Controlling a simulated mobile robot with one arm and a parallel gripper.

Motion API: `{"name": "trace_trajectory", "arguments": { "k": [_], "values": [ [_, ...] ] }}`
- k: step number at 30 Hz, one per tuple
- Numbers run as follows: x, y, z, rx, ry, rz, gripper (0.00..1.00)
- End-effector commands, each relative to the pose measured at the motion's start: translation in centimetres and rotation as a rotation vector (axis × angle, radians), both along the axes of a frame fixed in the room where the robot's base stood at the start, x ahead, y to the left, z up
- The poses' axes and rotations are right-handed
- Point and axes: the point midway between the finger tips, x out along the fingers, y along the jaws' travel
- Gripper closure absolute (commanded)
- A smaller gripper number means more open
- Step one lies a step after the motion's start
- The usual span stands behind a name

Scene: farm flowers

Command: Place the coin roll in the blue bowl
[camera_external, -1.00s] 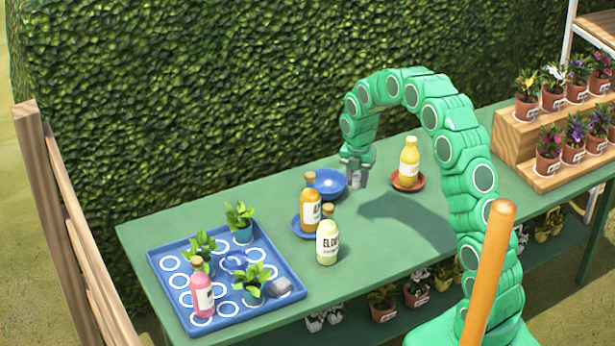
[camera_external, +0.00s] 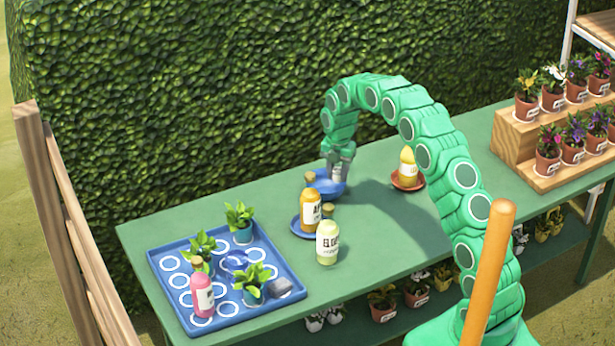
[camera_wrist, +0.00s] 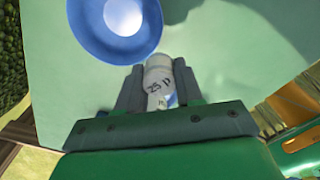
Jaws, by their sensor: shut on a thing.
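The coin roll (camera_wrist: 157,80) is a pale cylinder with dark print, held between the two fingers of my gripper (camera_wrist: 157,88) in the wrist view. The blue bowl (camera_wrist: 83,32) shows at the top left of the wrist view, beyond and left of the fingertips. In the external view my gripper (camera_external: 338,172) points down at the right side of the blue bowl (camera_external: 319,188) and partly covers it. The coin roll cannot be made out there. Whether it is over the bowl's rim I cannot tell.
An amber bottle (camera_external: 310,212) on a blue saucer (camera_external: 297,230) and a pale green bottle (camera_external: 327,243) stand in front of the bowl. A yellow bottle (camera_external: 407,166) on a red saucer (camera_external: 396,183) is to the right. A blue tray (camera_external: 165,255) holds plants and a pink bottle.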

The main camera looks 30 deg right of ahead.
Motion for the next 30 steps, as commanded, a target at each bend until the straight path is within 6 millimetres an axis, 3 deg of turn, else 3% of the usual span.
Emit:
{"name": "trace_trajectory", "arguments": {
  "k": [18, 30],
  "values": [
    [4.9, 0.0, -4.5, 0.000, -0.001, 0.000, 0.99],
    [6.2, 0.1, -5.9, 0.001, -0.002, 0.000, 1.00]
  ]
}}
